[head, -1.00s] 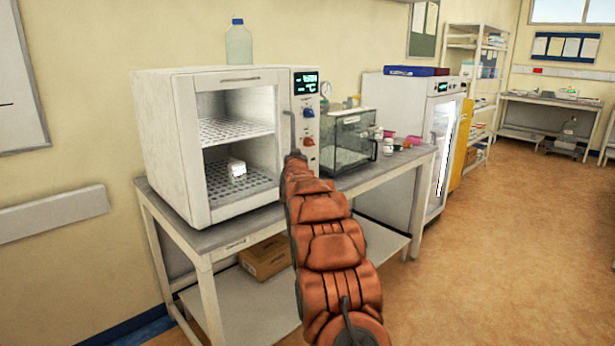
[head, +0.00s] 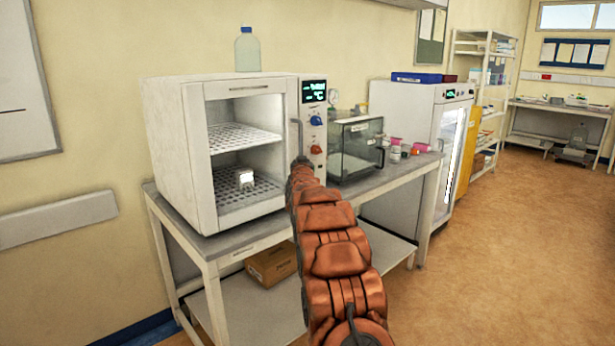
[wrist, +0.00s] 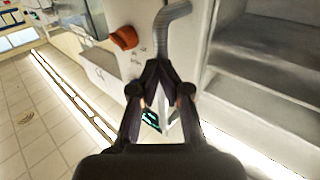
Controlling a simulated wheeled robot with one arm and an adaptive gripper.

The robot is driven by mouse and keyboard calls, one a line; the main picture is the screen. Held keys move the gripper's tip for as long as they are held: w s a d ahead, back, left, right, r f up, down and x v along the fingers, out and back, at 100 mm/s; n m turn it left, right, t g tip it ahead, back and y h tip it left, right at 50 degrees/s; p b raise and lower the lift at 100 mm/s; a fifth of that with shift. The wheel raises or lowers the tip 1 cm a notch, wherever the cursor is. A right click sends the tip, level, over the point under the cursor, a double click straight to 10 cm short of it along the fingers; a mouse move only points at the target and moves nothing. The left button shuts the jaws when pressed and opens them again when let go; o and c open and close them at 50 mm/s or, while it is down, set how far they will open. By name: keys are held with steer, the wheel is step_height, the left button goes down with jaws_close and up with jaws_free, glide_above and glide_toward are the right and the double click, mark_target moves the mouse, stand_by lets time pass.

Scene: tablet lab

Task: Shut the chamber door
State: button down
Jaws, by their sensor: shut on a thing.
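The white chamber (head: 172,150) stands on the bench with its front opening uncovered. Two perforated shelves (head: 235,138) show inside, and a small white block (head: 245,178) sits on the lower one. A grey bent handle (head: 297,132) stands at the right side of the opening, near the control panel. I cannot clearly make out the door panel itself. In the wrist view, my gripper (wrist: 158,75) is shut on the grey handle (wrist: 170,22), with the shelves to the right. In the head view my arm hides the gripper.
An orange knob (wrist: 124,38) is close left of the handle in the wrist view. A glass tank (head: 357,148) and small jars stand right of the chamber on the bench (head: 240,232). A bottle (head: 247,50) stands on top. Floor (head: 500,260) is clear at right.

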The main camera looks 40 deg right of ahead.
steer(key=s+d+b+v, duration=0.1)
steer(key=b+v, duration=0.3)
steer(key=v, duration=0.9)
steer(key=shift+s, duration=0.2)
steer(key=shift+a, duration=0.1)
steer(key=s+a+f+n+g+y+p, duration=0.1)
steer(key=s+a+f+n+g+y, duration=0.2)
steer(key=a, duration=0.6)
steer(key=s+a+f+g+y+p, duration=0.1)
steer(key=s+a+f+y+p, duration=0.3)
steer(key=a, duration=0.6)
steer(key=s+a+f+n+g+y+b, duration=0.1)
steer(key=s+a+n+g+y, duration=0.1)
steer(key=s+a, duration=0.55)
steer(key=s+a+f+g+p, duration=0.1)
steer(key=s+a+g, duration=0.2)
steer(key=s, duration=0.9)
steer(key=s+a+f+n+g+y+p, duration=0.1)
steer(key=s+a, duration=0.5)
steer(key=s, duration=0.6)
steer(key=s+a+f+n+g+p, duration=0.1)
steer(key=s+a+g, duration=0.4)
steer(key=s, duration=0.7)
steer(key=shift+s+a+f+g+y+p, duration=0.25)
steer(key=shift+f+g+y+p, duration=0.15)
steer(key=shift+f+g+p, duration=0.35)
steer(key=c, duration=1.9)
jaws_free()
steer(key=shift+w, duration=0.1)
